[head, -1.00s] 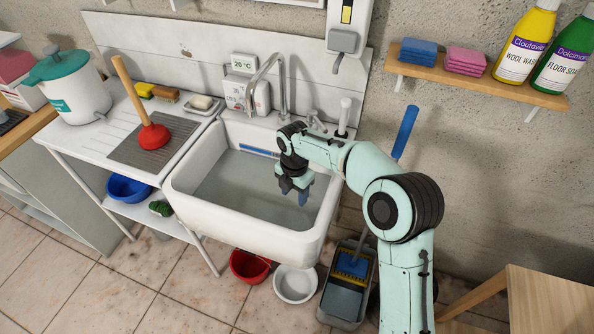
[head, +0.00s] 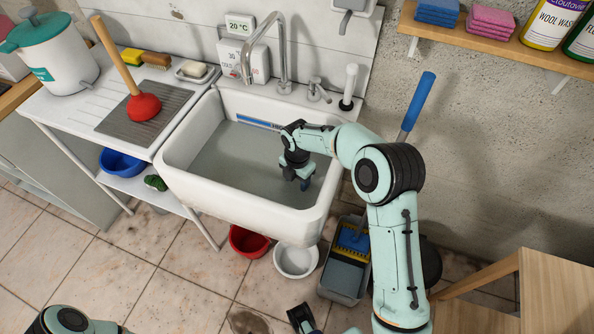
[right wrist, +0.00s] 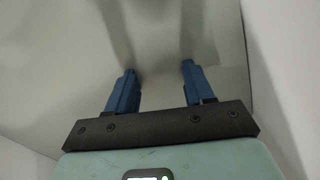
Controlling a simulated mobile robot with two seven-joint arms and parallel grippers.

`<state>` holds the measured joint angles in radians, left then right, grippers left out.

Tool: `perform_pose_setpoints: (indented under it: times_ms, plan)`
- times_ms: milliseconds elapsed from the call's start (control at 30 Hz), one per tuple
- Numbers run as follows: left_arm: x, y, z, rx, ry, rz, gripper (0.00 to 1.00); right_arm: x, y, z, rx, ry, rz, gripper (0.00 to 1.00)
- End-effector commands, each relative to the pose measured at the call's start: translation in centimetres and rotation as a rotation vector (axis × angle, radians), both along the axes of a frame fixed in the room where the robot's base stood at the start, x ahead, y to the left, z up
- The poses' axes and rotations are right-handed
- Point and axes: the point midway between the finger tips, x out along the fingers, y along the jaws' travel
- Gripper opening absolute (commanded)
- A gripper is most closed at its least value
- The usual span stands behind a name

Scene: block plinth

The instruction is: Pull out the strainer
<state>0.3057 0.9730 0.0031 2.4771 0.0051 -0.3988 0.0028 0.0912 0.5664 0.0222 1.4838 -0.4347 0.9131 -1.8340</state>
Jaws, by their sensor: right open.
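The white sink (head: 240,207) holds greyish water (head: 225,165). I cannot make out the strainer in either view; the sink's floor is blurred by the water. My right gripper (head: 305,185) reaches down into the right part of the sink, pointing downward near its front right corner. In the right wrist view its two blue fingers (right wrist: 158,75) are spread apart with nothing between them. The fingertips look close to or in the water; I cannot tell which.
A tap (head: 281,50) rises behind the sink. A red plunger (head: 144,107) stands on the drainboard at left. Below the sink are a red bucket (head: 249,242), a white bowl (head: 297,261) and a grey mop bucket (head: 343,279). A wooden table (head: 555,290) stands at lower right.

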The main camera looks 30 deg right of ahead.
Motion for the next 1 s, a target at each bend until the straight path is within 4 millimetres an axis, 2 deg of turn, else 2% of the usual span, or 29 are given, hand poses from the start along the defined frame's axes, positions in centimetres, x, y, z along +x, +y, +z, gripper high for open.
perform_pose_setpoints:
  times_ms: [33,200,567,700,733,800,833,867,1000]
  plan:
    - [0.0,0.0,-0.1,0.000,-0.001,0.000,0.43,0.0,0.0,-0.9,0.000,0.002,0.000,0.52]
    - [0.1,0.0,-0.2,0.000,-0.004,0.000,0.43,0.0,0.0,-2.3,0.000,0.001,-0.001,0.52]
    - [0.1,0.0,-0.2,0.000,-0.004,0.000,0.43,0.0,0.0,-2.6,0.000,0.000,-0.001,0.52]
    - [0.1,0.0,-0.2,0.000,-0.004,0.000,0.43,0.0,0.0,-2.6,0.000,0.000,-0.001,0.07]
    - [0.1,0.0,-0.2,0.000,-0.004,0.000,0.43,0.0,0.0,-2.6,0.000,0.000,-0.001,0.00]
    - [0.1,0.0,-0.2,0.000,-0.004,0.000,0.43,0.0,0.0,-2.6,0.000,0.000,-0.001,0.00]
    - [0.1,0.0,-0.2,0.000,-0.004,0.000,0.43,0.0,0.0,-2.6,0.000,0.000,-0.001,0.12]
    - [0.1,0.0,-0.2,0.000,-0.004,0.000,0.43,0.0,0.0,-2.6,0.000,0.000,-0.001,0.02]
    - [0.1,0.0,-0.2,0.000,-0.004,0.000,0.43,0.0,0.0,-2.6,0.000,0.000,-0.001,0.00]
